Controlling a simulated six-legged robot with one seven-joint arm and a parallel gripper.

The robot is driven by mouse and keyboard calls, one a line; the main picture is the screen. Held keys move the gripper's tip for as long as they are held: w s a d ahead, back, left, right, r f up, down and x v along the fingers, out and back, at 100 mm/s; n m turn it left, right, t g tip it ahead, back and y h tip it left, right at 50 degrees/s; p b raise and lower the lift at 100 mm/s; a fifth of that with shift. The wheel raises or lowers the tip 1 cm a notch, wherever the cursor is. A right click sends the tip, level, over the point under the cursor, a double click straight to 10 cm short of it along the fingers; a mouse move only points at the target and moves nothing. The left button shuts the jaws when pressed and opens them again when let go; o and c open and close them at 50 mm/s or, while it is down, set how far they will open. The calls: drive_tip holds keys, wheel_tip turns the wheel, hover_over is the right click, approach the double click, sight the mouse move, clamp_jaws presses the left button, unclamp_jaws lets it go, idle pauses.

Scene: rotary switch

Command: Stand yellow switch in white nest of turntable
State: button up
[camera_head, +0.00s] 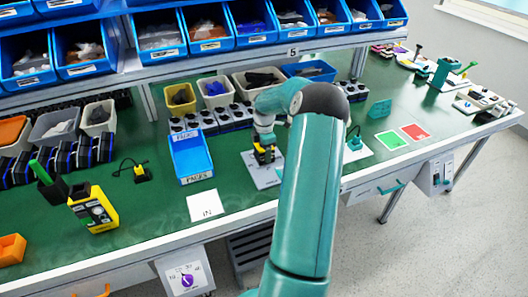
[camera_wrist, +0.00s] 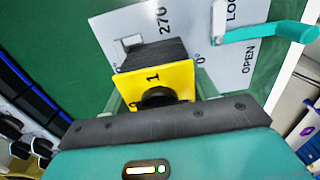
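The yellow switch (camera_wrist: 155,84) has a yellow face marked 1, a black knob and a black ribbed body; it also shows in the head view (camera_head: 265,156). It sits between the fingers of my gripper (camera_wrist: 160,100), which looks shut on it. In the head view my gripper (camera_head: 264,148) points down over the turntable's grey plate (camera_head: 262,181). In the wrist view the plate (camera_wrist: 240,65) carries 270, 0, LOCK and OPEN marks. A small white piece (camera_wrist: 130,42), perhaps part of the nest, shows beside the switch body. The rest is hidden, so I cannot tell whether the switch touches the nest.
A teal lever (camera_wrist: 270,32) stands at the plate's right. A blue tray (camera_head: 191,155) and a white IN card (camera_head: 204,206) lie left of the plate. A yellow-black device (camera_head: 95,208) stands further left. Green and red cards (camera_head: 391,140) lie to the right.

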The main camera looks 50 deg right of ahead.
drive_tip(key=shift+c, duration=0.9)
drive_tip(key=shift+r, duration=0.15)
drive_tip(key=shift+r, duration=2.95)
